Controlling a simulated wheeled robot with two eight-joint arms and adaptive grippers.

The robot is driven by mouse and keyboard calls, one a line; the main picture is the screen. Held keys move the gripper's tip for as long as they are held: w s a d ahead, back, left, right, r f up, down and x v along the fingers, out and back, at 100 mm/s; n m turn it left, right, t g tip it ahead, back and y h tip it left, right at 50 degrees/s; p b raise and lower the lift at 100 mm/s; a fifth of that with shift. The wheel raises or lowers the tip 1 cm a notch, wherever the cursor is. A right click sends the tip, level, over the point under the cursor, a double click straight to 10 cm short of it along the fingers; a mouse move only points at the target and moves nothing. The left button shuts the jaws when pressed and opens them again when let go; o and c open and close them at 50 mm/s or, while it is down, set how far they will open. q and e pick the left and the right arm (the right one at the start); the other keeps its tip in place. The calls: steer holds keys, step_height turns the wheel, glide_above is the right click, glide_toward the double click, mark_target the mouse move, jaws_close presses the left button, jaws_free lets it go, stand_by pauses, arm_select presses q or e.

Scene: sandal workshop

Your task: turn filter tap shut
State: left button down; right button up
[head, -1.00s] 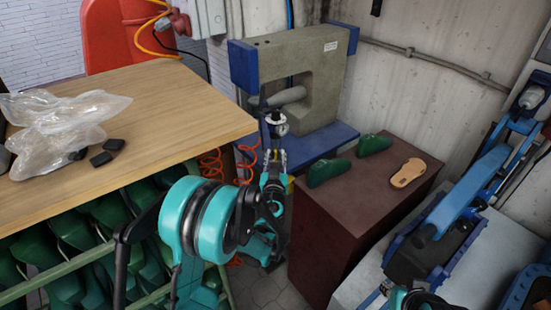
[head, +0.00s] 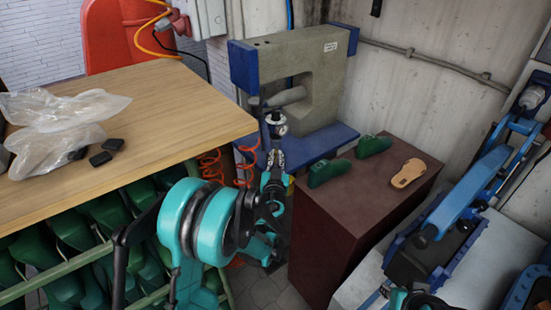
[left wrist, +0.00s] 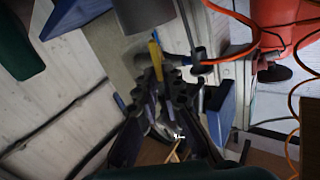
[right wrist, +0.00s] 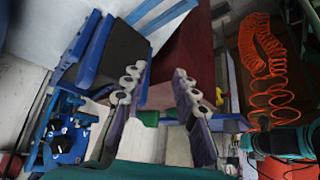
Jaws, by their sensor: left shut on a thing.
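The filter tap shows a yellow lever (left wrist: 155,58) in the left wrist view, below a dark grey cylinder (left wrist: 145,12). My left gripper (left wrist: 167,88) is shut on the lower end of this lever, which sits at its fingertips. In the head view my left gripper (head: 276,125) is beyond the table corner, in front of the grey press; I cannot make out the tap there. My right gripper (right wrist: 157,88) is open and empty in its wrist view, its fingers well apart.
A wooden table (head: 190,105) with plastic bags (head: 55,110) is at left, green lasts (head: 70,235) below it. The grey press (head: 310,70) stands behind. A brown cabinet (head: 330,235) carries green lasts and a tan sole (head: 408,172). Orange coiled hoses (right wrist: 265,65) hang nearby.

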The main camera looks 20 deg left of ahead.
arm_select(q)
steer(key=shift+w+d+f+m+b, duration=0.1)
steer(key=shift+d+f+m+b, duration=0.35)
steer(key=shift+m, duration=2.3)
steer(key=shift+w+d+f+m+b, duration=0.15)
steer(key=shift+m+b, duration=0.55)
steer(key=shift+m, duration=2)
steer(key=shift+s+d+f+m+b, duration=0.1)
steer(key=shift+d+f+m+b, duration=0.35)
steer(key=shift+m, duration=2.3)
steer(key=shift+a+r, duration=0.1)
steer(key=shift+a, duration=0.15)
steer(key=c, duration=1.7)
jaws_free()
